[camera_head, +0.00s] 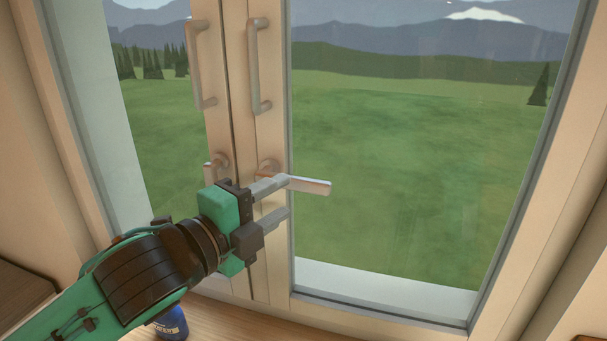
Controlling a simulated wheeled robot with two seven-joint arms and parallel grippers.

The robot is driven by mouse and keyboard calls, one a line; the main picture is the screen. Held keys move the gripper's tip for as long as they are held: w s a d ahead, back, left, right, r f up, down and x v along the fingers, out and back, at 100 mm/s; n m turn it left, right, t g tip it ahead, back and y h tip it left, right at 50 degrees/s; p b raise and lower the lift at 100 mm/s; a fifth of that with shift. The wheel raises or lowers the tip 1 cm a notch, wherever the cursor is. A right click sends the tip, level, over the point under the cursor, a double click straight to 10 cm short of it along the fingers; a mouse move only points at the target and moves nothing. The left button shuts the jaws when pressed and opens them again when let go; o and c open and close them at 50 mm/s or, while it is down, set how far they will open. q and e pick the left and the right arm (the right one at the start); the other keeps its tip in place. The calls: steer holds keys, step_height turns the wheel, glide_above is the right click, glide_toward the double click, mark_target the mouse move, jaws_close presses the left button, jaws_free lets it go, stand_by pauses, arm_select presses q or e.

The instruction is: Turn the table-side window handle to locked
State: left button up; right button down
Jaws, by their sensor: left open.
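Two window handles sit side by side on the middle frames of a double window. The right handle (310,185) is a silver lever that points right, roughly level, out over the glass. The left handle (212,168) is partly hidden behind my gripper. My left gripper (278,200) is open, its upper finger overlapping the right lever near its pivot and its lower finger below the lever. I cannot tell whether the upper finger touches it. My right gripper is not in view.
Two upright pull bars, a left one (199,65) and a right one (259,65), are fixed above the handles. A blue container (172,324) stands on the wooden surface (225,318) below, partly behind my left arm. The space before the right pane is clear.

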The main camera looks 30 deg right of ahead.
mark_target(299, 188)
arm_select(q)
steer(key=p+x, duration=0.1)
steer(key=x, duration=0.4)
steer(key=shift+w+d+r+p, duration=0.1)
steer(key=shift+w+d+p, duration=0.05)
steer(key=shift+d+p, duration=0.2)
steer(key=shift+w+d, duration=0.15)
steer(key=shift+d, duration=0.3)
jaws_close()
